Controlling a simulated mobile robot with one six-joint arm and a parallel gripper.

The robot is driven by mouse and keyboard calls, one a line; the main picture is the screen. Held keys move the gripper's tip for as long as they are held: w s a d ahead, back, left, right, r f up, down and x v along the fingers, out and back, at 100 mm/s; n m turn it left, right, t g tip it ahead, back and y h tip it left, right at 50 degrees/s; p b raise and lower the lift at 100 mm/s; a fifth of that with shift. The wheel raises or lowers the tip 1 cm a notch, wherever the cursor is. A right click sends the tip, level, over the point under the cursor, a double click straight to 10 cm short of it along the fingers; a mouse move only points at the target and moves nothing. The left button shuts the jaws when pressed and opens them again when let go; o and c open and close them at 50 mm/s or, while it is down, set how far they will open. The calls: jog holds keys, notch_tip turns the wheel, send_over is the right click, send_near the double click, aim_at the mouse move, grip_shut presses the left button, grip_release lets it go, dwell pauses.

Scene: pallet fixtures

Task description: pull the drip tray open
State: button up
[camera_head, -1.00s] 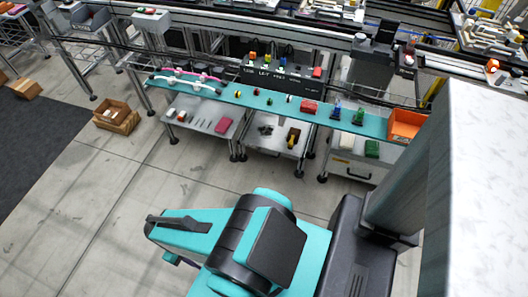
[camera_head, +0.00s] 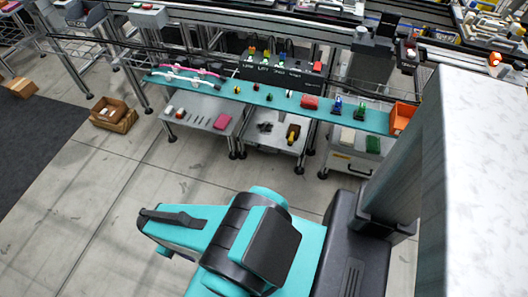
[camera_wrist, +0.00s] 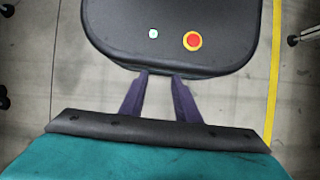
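A pale drawer-like unit with a dark handle (camera_head: 350,167) sits under the right end of the teal bench in the head view. It looks shut. I cannot tell for sure whether it is the drip tray; nothing else stands out as one. My gripper (camera_wrist: 160,97) shows in the wrist view with its two dark purple fingers apart and nothing between them. It points down over the floor and a dark rounded body with a red button, which may be my own base. The head view does not show the fingers. The gripper is well away from the bench.
The teal bench (camera_head: 262,98) carries small coloured parts and an orange bin (camera_head: 402,117). The floor between me and the bench is clear.

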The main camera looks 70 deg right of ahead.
jog(key=w+d+f+t+b, duration=0.15)
jog(key=w+d+b, duration=0.3)
jog(key=d, duration=0.55)
jog(key=w+d+f+h+b, duration=0.1)
jog(key=w+d+f+b, duration=0.25)
jog(key=d+b, duration=0.45)
jog(key=w+d+f+b, duration=0.25)
jog(key=w+d, duration=0.25)
jog(key=d, duration=0.6)
jog(key=s+d+r+b, duration=0.1)
jog(key=s+d+b, duration=0.3)
jog(key=d, duration=0.7)
jog(key=s+d+r+h+b, duration=0.1)
jog(key=s+d+b, duration=0.3)
jog(key=d, duration=0.7)
jog(key=s+d+r+b, duration=0.3)
jog(key=d+b, duration=0.3)
jog(key=d, duration=0.5)
jog(key=shift+s+d+r+g, duration=0.15)
jog(key=shift+s+d+g, duration=0.25)
jog(key=shift+s, duration=0.45)
jog(key=shift+b, duration=0.3)
